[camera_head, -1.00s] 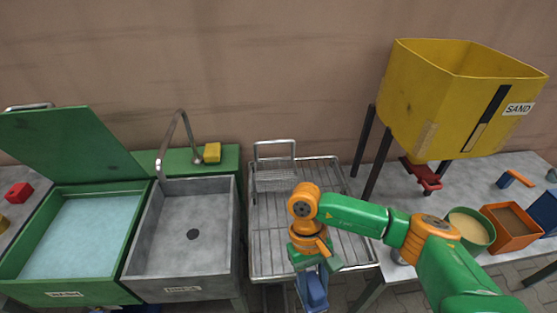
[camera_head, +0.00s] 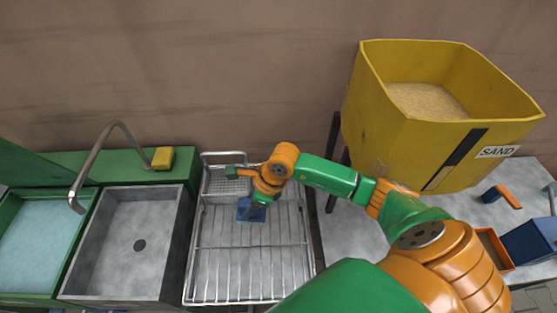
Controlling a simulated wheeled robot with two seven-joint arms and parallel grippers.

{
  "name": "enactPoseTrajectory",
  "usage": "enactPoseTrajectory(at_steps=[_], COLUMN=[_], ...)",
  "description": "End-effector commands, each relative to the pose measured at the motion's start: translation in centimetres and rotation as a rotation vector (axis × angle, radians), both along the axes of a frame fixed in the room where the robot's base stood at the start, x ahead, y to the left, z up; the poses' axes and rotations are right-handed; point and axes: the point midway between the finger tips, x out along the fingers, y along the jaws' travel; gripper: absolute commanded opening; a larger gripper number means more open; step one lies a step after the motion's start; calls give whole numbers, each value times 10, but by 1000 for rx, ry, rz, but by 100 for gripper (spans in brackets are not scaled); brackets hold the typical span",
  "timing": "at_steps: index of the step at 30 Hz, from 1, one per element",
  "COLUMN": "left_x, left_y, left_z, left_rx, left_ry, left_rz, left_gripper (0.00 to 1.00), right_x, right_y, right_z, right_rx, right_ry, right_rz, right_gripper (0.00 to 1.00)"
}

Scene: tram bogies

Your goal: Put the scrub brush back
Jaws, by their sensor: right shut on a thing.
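My right gripper (camera_head: 258,198) hangs over the upper part of the wire drying rack (camera_head: 240,262), just right of the small wire basket (camera_head: 219,186). It is shut on a small blue thing (camera_head: 251,211), which I take as the scrub brush. No bristles can be made out. The brush shows below the orange wrist, in front of the rack wires. Whether it touches the rack I cannot tell. The wrist hides part of the basket's right side. My left gripper is not in view.
A yellow sponge (camera_head: 162,158) lies on the green ledge behind the grey sink (camera_head: 128,240). A curved tap (camera_head: 100,150) rises over the sinks. The rack's lower part is clear.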

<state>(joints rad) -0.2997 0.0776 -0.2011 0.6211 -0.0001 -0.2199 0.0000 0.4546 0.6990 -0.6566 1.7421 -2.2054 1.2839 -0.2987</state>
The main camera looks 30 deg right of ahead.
Motion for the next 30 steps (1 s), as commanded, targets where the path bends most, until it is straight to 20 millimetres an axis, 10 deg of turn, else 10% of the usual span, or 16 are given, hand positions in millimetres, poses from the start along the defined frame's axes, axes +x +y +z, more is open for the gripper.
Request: enactPoseTrajectory(at_steps=[11, 21, 30], left_x=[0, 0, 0], left_y=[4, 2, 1], left_z=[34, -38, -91], left_rx=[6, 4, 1], left_ry=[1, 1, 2], left_rz=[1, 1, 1], left_gripper=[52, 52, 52], right_x=[45, 74, 87], right_y=[-15, -107, -144], right_z=[36, -21, -63], right_rx=[2, 1, 3], right_ry=[8, 9, 10], right_rz=[-1003, -1067, -1060], right_gripper=[0, 0, 0])
